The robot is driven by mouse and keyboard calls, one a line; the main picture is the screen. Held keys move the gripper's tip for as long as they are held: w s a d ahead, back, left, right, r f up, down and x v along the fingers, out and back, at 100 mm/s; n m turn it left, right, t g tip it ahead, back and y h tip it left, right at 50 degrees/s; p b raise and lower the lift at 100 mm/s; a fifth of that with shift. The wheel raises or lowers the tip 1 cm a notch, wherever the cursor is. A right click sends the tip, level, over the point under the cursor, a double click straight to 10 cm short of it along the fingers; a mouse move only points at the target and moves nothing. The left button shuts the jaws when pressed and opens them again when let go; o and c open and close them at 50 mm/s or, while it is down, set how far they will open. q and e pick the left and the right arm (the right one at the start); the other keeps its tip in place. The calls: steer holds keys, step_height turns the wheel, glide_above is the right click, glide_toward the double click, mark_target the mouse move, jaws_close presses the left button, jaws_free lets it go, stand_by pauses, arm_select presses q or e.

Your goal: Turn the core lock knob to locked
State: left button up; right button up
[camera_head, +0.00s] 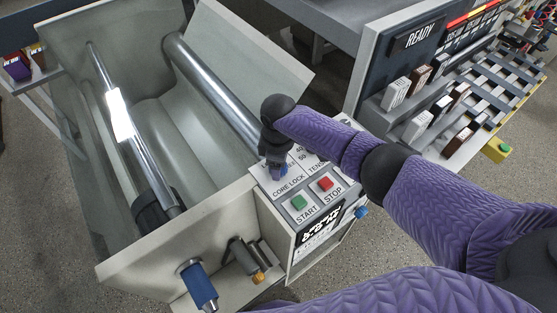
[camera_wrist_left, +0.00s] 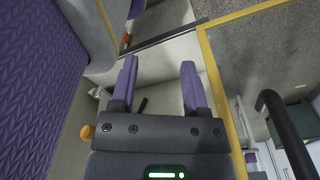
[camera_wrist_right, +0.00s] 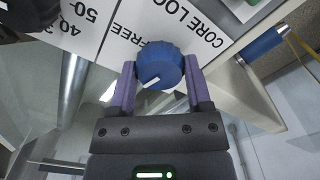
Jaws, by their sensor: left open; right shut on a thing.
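The core lock knob (camera_wrist_right: 160,68) is a blue ribbed knob with a white pointer line, on the white panel (camera_wrist_right: 135,30) marked "FREE" and "CORE LOCK". In the right wrist view the pointer slants toward the lower left. My right gripper (camera_wrist_right: 162,80) is shut on the knob, one finger on each side. In the head view my right gripper (camera_head: 275,165) comes down onto the panel and hides most of the knob (camera_head: 284,170). My left gripper (camera_wrist_left: 160,72) is open and empty, seen only in its own wrist view. The locked marking is hidden.
A green START button (camera_head: 299,202) and a red STOP button (camera_head: 325,184) sit close beside the knob. The machine trough (camera_head: 160,90) with metal rollers lies to the left. A blue handle (camera_head: 198,285) sticks out at the front. A rack with a READY display (camera_head: 418,37) stands at right.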

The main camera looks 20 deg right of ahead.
steer(key=shift+w+n, duration=0.1)
steer(key=shift+n, duration=1.2)
steer(key=o, duration=1.3)
step_height(320, 180, up, 10)
steer(key=shift+p, duration=1.2)
